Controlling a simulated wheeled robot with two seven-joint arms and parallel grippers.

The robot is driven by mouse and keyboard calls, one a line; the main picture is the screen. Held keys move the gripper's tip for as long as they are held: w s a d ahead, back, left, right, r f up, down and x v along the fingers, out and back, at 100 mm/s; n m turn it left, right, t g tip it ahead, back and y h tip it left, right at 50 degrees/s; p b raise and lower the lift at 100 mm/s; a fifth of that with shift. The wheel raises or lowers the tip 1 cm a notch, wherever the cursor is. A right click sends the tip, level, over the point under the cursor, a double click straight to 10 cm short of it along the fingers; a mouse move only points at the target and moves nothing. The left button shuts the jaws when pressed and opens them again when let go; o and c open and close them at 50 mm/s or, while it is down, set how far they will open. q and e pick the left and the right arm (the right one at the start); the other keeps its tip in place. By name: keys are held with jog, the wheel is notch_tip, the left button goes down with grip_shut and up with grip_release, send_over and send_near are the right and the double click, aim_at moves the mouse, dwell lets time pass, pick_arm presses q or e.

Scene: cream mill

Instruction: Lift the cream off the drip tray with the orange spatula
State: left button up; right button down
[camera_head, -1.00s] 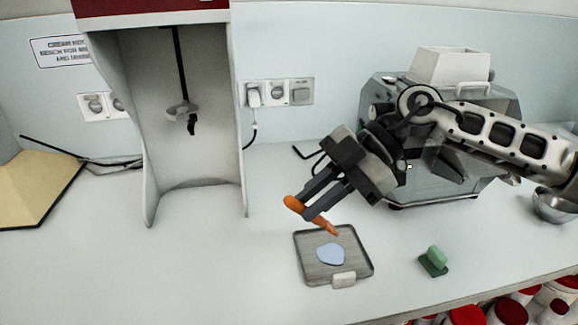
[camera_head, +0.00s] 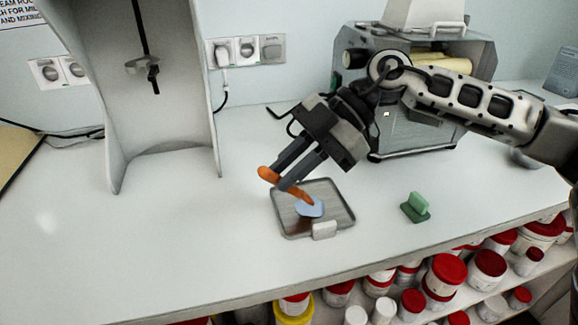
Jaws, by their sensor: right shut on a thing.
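My right gripper (camera_head: 284,178) is shut on the orange spatula (camera_head: 269,175), which slants down to the right from between the fingers. The spatula's lower end (camera_head: 306,197) overlaps the cream in the picture; whether it touches cannot be told. The cream (camera_head: 310,208) is a pale blue flat patch on the drip tray. The drip tray (camera_head: 341,215) is a square grey metal tray with a low rim, lying on the counter below the gripper. My left gripper is not in view.
A white block (camera_head: 324,230) sits at the tray's front edge. A green block-shaped tool (camera_head: 416,207) lies to the right. A steel mill (camera_head: 415,140) stands behind my right arm, a tall white stand (camera_head: 160,150) at left. Jars (camera_head: 444,275) fill shelves below the counter edge.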

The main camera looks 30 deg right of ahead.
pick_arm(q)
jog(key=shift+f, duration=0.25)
pick_arm(e)
jog(key=shift+f, duration=0.65)
dwell(0.4)
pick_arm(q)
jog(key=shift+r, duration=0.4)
pick_arm(e)
jog(key=shift+f, duration=0.1)
dwell(1.9)
